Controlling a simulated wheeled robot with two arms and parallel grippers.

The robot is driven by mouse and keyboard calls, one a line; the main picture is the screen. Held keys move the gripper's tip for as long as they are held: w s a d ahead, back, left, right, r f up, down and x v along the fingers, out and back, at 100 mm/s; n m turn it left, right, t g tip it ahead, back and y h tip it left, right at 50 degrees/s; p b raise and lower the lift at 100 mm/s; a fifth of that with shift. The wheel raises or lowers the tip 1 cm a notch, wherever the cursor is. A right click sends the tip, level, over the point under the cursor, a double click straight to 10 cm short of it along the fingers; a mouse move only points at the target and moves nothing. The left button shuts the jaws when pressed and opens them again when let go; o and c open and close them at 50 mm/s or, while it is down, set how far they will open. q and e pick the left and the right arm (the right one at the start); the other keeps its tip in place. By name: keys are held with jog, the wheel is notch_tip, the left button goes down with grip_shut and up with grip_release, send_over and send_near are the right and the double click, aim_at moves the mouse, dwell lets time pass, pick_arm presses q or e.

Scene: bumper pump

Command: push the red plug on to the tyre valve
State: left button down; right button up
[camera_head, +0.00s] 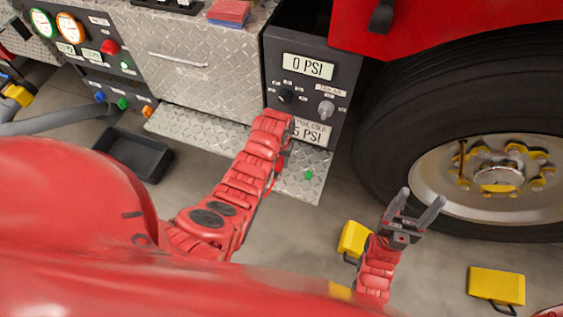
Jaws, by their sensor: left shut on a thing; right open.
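My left gripper (283,122) is in front of the dark panel (318,95), at the left edge of its lower display. My own red wrist covers the fingertips. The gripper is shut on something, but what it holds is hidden. I cannot make out the red plug. The tyre (385,130) stands at the right, around a pale wheel hub (445,185) with yellow nut markers. A thin brownish stem (462,152) shows at the hub's upper left; I cannot tell whether it is the valve. My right gripper (420,200) is open and empty, in front of the tyre's lower left.
The panel's upper display (307,66) reads 0 PSI; the lower one (311,132) is partly covered. A metal step (210,132) runs below, with a green piece (308,175) on it. A black tray (128,155) and yellow blocks (354,238) (497,285) lie on the floor.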

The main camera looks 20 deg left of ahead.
pick_arm(q)
jog(key=shift+r+p, duration=2.05)
jog(key=shift+r, duration=1)
